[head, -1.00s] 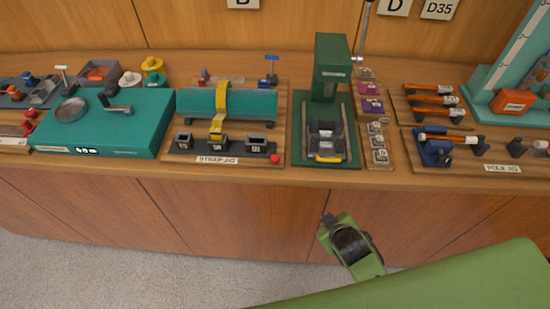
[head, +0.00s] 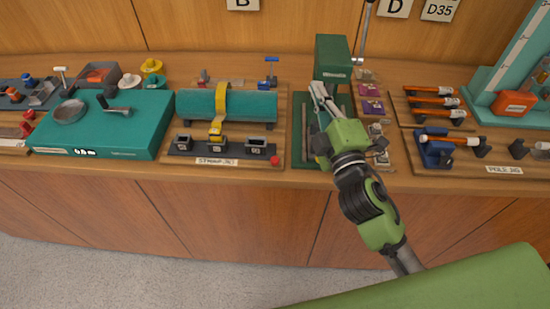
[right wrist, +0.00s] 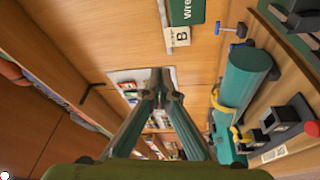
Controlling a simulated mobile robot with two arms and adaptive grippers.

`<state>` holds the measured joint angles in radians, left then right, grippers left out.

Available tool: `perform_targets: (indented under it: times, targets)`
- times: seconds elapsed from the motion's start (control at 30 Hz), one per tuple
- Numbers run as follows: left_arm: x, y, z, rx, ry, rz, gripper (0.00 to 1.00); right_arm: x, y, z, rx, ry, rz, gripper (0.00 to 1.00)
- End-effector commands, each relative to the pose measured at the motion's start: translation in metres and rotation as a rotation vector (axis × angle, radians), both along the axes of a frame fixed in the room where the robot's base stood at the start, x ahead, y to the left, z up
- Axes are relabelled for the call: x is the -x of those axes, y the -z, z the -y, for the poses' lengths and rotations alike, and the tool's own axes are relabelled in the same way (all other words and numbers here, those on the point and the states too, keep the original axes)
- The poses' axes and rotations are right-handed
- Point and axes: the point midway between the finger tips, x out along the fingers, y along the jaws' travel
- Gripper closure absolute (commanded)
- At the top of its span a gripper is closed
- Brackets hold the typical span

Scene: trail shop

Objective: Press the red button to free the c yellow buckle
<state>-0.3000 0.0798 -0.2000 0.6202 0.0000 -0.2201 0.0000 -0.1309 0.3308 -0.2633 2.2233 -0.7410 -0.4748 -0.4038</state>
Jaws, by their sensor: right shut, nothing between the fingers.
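The strap jig holds a teal roll (head: 249,106) with a yellow strap (head: 222,98) over it. The yellow buckle (head: 215,130) hangs at the strap's front end, by the middle of three black sockets (head: 217,146); whether it is latched there is unclear. The red button (head: 275,160) is at the jig's front right corner. It shows in the right wrist view (right wrist: 312,129) at the right edge, with the buckle (right wrist: 240,136) left of it. My right gripper (head: 318,92) is shut and empty, above the green press, right of the jig and apart from the button. My left gripper is out of view.
The green press (head: 332,58) stands beside my right arm, which hides much of its base. A teal stove case (head: 135,138) is left of the jig. The pole jig (head: 462,162) is to the right. Bare wooden counter runs along the front edge.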

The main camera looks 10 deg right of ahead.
Motion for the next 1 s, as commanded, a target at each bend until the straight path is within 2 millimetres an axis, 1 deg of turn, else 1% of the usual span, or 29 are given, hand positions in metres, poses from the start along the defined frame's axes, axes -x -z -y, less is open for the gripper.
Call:
perform_targets:
  times: [0.03,0.1,0.17,0.2,0.27,0.3,0.37,0.43,0.5,0.57,0.6,0.67,0.73,0.8,0.87,0.9,0.97,1.0]
  targets:
    - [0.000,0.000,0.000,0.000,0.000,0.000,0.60,-0.004,-0.022,-0.013,0.091,-0.038,0.078,1.00]
    - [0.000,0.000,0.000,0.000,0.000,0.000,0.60,-0.005,-0.048,-0.035,0.233,-0.094,0.190,1.00]
    - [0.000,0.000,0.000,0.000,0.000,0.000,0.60,-0.003,-0.068,-0.055,0.361,-0.144,0.286,1.00]
    - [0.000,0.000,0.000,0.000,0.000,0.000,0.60,0.000,-0.078,-0.069,0.448,-0.175,0.348,1.00]
    - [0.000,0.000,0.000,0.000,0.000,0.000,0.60,0.005,-0.091,-0.091,0.579,-0.222,0.439,1.00]
    - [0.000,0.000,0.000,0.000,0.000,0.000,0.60,0.009,-0.096,-0.105,0.669,-0.253,0.497,1.00]
    - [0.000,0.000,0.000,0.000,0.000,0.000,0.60,0.015,-0.100,-0.125,0.805,-0.300,0.581,1.00]
    - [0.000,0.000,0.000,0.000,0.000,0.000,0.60,0.022,-0.098,-0.147,0.966,-0.354,0.673,1.00]
    - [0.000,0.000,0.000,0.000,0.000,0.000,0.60,0.029,-0.090,-0.166,1.128,-0.410,0.759,1.00]
    - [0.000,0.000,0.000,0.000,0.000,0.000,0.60,0.034,-0.079,-0.179,1.271,-0.459,0.826,1.00]
    - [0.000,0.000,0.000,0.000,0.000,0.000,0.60,0.036,-0.070,-0.185,1.366,-0.493,0.867,1.00]
    - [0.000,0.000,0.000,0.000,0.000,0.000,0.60,0.038,-0.054,-0.192,1.511,-0.546,0.924,1.00]
    - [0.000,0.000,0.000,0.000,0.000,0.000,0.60,0.038,-0.032,-0.194,1.677,-0.613,0.981,1.00]
    - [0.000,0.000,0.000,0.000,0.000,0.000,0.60,0.035,-0.009,-0.190,1.845,-0.683,1.023,1.00]
    - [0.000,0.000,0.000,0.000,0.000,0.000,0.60,0.031,0.011,-0.181,1.986,-0.747,1.050,1.00]
    - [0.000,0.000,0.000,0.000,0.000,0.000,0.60,0.028,0.023,-0.173,2.074,-0.791,1.061,1.00]
    - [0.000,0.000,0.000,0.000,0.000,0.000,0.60,0.022,0.040,-0.159,2.197,-0.856,1.069,1.00]
    - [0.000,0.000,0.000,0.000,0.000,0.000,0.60,0.019,0.050,-0.149,2.270,-0.899,1.069,1.00]
